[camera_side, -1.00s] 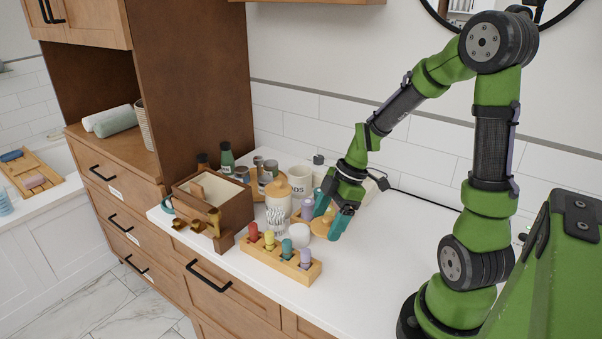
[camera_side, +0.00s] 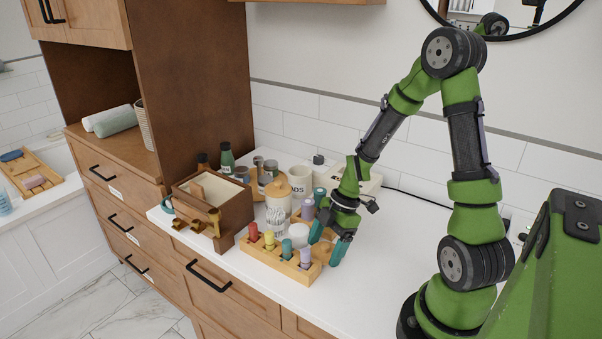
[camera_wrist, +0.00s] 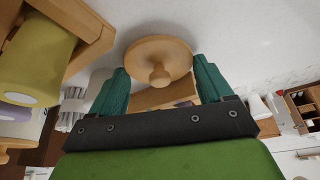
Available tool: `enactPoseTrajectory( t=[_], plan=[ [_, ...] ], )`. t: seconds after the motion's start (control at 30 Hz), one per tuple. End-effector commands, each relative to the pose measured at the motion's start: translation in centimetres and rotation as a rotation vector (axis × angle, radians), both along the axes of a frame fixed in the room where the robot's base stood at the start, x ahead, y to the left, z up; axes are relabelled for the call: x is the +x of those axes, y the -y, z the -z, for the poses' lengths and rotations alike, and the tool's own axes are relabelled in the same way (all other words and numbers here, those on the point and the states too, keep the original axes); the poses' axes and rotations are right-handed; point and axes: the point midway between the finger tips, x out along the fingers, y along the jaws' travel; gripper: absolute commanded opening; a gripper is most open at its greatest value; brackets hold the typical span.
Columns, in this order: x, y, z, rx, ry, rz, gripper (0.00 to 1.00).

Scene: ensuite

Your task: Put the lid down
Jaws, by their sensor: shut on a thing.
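The lid is a round, pale wooden disc with a knob. In the wrist view the lid (camera_wrist: 175,52) lies between the tips of my two teal fingers, its knob towards the camera. My gripper (camera_wrist: 160,72) is shut on its rim. In the side view my gripper (camera_side: 327,250) points down beside the right end of the peg block, with the lid (camera_side: 324,248) partly hidden between the fingers. I cannot tell whether the lid touches the counter. A small white jar (camera_side: 298,235) stands just left of my gripper.
A wooden block (camera_side: 268,264) with several coloured pegs stands close at front left. Behind it are a swab jar (camera_side: 277,217), a wood-lidded canister (camera_side: 300,181) and a wooden box (camera_side: 235,210). The white counter (camera_side: 375,265) is clear to the right.

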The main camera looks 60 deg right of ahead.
Motion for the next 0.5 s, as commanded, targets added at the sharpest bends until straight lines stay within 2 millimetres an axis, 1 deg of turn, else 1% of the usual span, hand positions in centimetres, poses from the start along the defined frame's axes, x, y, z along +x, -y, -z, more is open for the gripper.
enactPoseTrajectory(
  t=[0.17, 0.2, 0.27, 0.5],
  plan=[
    [-0.02, -0.01, 0.26, 0.001, -0.001, 0.001, 0.5],
    [-0.01, 0.0, 0.28, 0.001, -0.001, 0.001, 0.82],
    [0.0, 0.0, 0.26, 0.0, 0.0, 0.001, 0.9],
    [0.01, 0.01, 0.23, 0.0, 0.0, 0.0, 0.9]
  ],
)
